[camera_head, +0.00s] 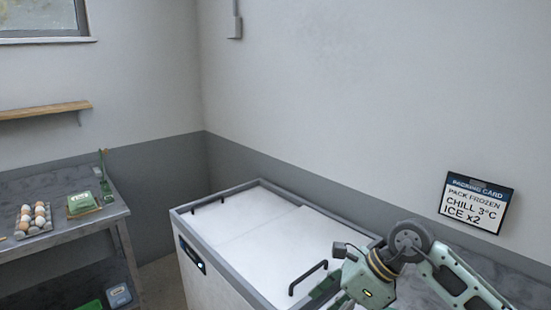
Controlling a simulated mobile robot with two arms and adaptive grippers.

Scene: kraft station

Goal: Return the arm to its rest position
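One of my arms (383,262), pale green with dark grey joints, comes in from the lower right. It hangs over the right end of the chest freezer (205,240). The gripper at its end is mostly cut off by the lower edge, so its fingers and anything between them cannot be made out. A black handle (307,277) on the freezer lid (262,240) stands just left of this arm. The white lid panels look closed. My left arm and gripper are not in view.
A grey metal table (70,236) at the left bears an egg tray (33,222) and a green box (82,203). A packing card (477,203) hangs on the right wall. A wooden shelf (40,111) is on the left wall. The space above the freezer's left part is free.

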